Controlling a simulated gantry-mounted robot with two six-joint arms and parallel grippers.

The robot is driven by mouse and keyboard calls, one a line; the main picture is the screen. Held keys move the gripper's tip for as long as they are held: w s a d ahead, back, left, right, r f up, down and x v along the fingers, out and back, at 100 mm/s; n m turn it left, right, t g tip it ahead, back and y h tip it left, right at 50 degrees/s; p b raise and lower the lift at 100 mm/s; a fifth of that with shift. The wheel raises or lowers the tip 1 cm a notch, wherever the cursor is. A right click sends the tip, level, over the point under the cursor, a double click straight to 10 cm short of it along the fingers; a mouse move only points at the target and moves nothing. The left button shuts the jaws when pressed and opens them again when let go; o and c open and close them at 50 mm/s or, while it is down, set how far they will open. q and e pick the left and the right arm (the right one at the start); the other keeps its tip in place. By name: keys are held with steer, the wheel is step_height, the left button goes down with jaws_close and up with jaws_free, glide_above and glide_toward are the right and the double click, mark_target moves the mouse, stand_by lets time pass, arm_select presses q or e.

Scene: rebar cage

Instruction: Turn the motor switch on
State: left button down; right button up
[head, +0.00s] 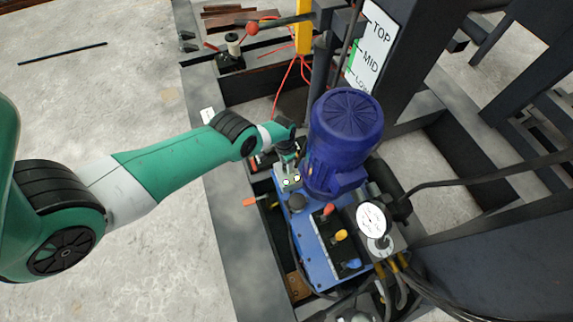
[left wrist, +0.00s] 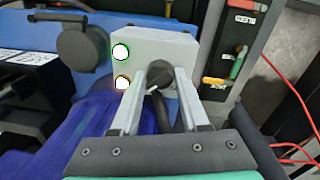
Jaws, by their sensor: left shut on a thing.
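The motor switch is a black rotary knob (left wrist: 160,92) with a white mark, on a light grey switch box (left wrist: 175,47). The box also shows in the head view (head: 281,184), beside the blue motor (head: 345,125). Two round lamps on the box look bright white, one with a green rim (left wrist: 120,51) and one with an orange rim (left wrist: 122,82). My left gripper (left wrist: 159,76) has its two fingers on either side of the knob and is shut on it. In the head view the left gripper (head: 287,158) hides the knob. My right gripper is not in view.
A pressure gauge (head: 371,218), coloured levers (head: 341,235) and black hoses sit right of the box. An orange-handled lever (head: 250,202) sticks out to its left. Dark steel beams frame the unit. The concrete floor (head: 110,100) at left is mostly clear.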

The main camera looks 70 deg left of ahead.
mark_target(285, 165)
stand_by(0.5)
arm_select(q)
steer(key=shift+c, duration=2.2)
jaws_free()
steer(key=shift+s, duration=0.1)
step_height(285, 165, up, 12)
steer(key=p, duration=1.1)
steer(key=shift+a+f, duration=0.2)
steer(key=shift+a, duration=0.1)
steer(key=shift+s, duration=0.1)
